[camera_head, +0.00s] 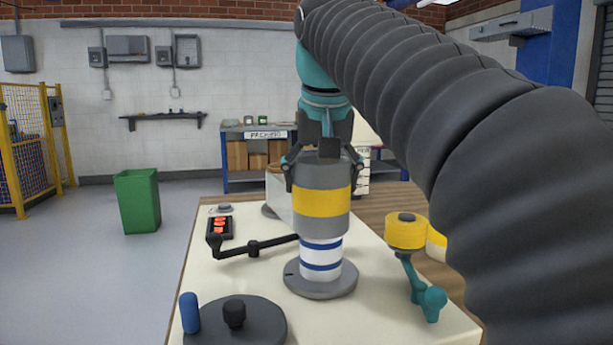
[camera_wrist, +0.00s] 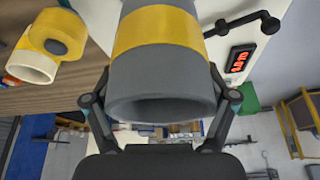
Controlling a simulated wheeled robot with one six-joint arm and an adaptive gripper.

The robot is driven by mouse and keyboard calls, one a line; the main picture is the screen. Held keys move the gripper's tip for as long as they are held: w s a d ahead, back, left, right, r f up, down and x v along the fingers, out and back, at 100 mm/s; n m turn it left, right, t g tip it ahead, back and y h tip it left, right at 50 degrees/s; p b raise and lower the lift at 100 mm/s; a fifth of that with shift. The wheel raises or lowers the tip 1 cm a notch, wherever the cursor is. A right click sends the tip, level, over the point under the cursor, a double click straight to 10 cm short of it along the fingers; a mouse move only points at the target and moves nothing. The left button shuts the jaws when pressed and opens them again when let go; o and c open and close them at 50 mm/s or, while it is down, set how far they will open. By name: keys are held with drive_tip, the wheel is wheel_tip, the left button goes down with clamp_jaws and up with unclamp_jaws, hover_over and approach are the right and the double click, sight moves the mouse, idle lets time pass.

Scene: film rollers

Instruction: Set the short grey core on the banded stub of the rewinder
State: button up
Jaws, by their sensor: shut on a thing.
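The grey core (camera_head: 323,222) with a wide yellow band is upright in my gripper (camera_head: 322,170). My gripper is shut on its upper end, one finger on each side. In the wrist view the core (camera_wrist: 160,80) fills the middle between the fingers (camera_wrist: 161,100), and its near open end shows. The banded stub (camera_head: 321,262), white with blue rings, stands on a round grey flange (camera_head: 322,282) directly below the core in the head view. The core's lower edge covers the stub's top, so I cannot tell whether the core is around the stub or just above it.
A teal arm with a yellow roller (camera_head: 406,233) stands close at the right. A black arm (camera_head: 253,248) and red-lit display (camera_head: 220,228) are at the left. A dark disc (camera_head: 262,320) with a blue handle (camera_head: 190,313) lies in front. The cream top (camera_head: 215,280) has free room at left.

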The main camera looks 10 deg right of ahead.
drive_tip(key=shift+f+b, duration=2.4)
drive_tip(key=shift+f, duration=1.15)
drive_tip(key=o, duration=1.4)
drive_tip(key=shift+w, duration=0.1)
drive_tip(key=shift+c, duration=0.2)
drive_tip(key=v, duration=1.2)
